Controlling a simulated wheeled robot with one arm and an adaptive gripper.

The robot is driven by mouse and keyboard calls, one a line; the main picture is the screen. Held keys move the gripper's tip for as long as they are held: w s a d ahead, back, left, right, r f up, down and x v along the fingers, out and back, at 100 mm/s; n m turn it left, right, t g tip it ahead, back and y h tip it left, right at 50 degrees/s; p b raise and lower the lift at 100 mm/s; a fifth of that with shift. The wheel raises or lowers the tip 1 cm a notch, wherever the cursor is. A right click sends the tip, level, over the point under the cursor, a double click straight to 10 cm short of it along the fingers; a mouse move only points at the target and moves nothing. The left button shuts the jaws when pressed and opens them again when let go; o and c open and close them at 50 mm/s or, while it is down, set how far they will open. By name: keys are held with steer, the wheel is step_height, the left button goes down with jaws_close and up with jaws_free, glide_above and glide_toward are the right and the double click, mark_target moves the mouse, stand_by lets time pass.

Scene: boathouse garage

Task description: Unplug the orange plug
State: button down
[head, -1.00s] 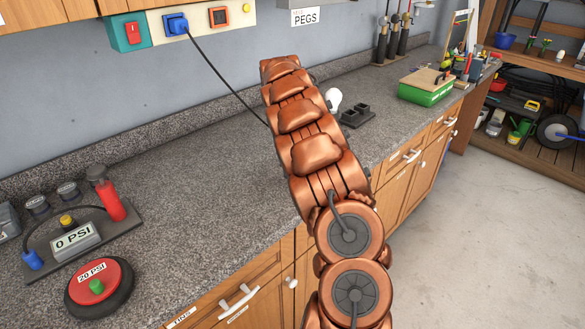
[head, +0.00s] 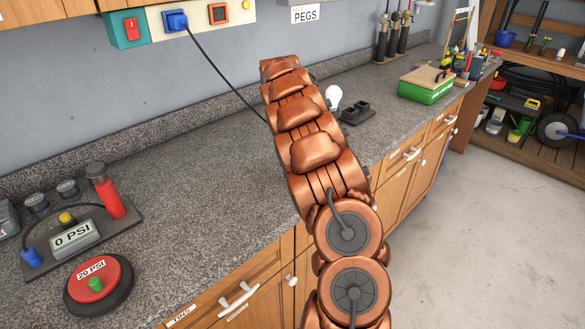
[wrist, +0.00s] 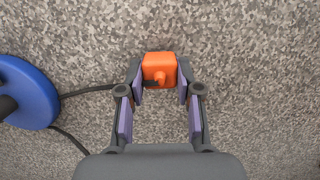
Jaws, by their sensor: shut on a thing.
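The orange plug (wrist: 160,64) sits between the fingertips of my gripper (wrist: 160,84) in the wrist view. The fingers are shut on its two sides. A dark cord runs from the plug's left side toward a round blue object (wrist: 26,92). Speckled grey worktop fills the background, and I cannot tell whether the plug touches it. In the head view my arm hides the gripper and the plug. The orange-framed socket (head: 219,14) on the wall panel shows a dark, empty face. A blue plug (head: 175,21) is in the socket beside it.
A black cord from the blue plug runs down behind my arm. A light bulb (head: 333,97) and a dark block (head: 355,113) stand right of my arm, with a green box (head: 426,92) further along. A pressure gauge set (head: 72,238) is at the left; the counter between is clear.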

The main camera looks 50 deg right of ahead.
steer(key=shift+f, duration=0.35)
stand_by(0.4)
steer(key=c, duration=0.7)
jaws_free()
steer(key=shift+r, duration=0.15)
steer(key=r, duration=0.2)
steer(key=w+r, duration=0.1)
steer(key=r, duration=0.2)
steer(key=shift+w, duration=0.15)
steer(key=shift+w+r, duration=0.1)
steer(key=shift+r, duration=1)
jaws_close()
